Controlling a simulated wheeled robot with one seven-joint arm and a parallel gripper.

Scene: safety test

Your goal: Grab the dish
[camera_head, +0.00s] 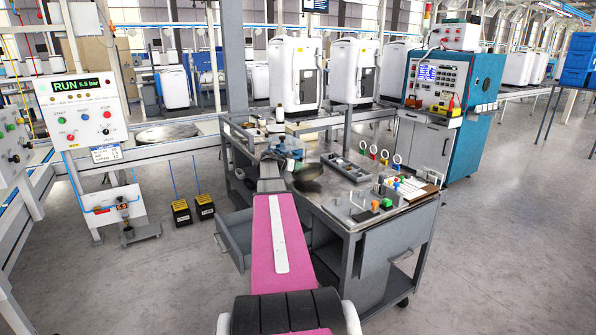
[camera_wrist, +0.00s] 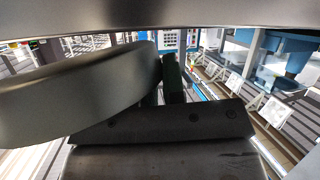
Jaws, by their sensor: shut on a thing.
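The dish shows in the wrist view as a large, smooth grey disc (camera_wrist: 75,95), tilted and seen nearly edge-on. It fills the left side, and its right edge meets the dark fingers of my gripper (camera_wrist: 168,80). My gripper is shut on it. In the head view my gripper (camera_head: 290,164) is over the left part of the cart top, beyond my pink arm link. A dark round shape just to its right looks like the dish (camera_head: 309,181); whether it clears the cart top is hard to tell.
The grey cart (camera_head: 345,212) carries a divided tray (camera_head: 345,168), several ringed stands and small coloured blocks on its right part. An open drawer (camera_head: 232,238) sticks out at its left. A teal cabinet (camera_head: 484,110) stands behind right. The floor at right is clear.

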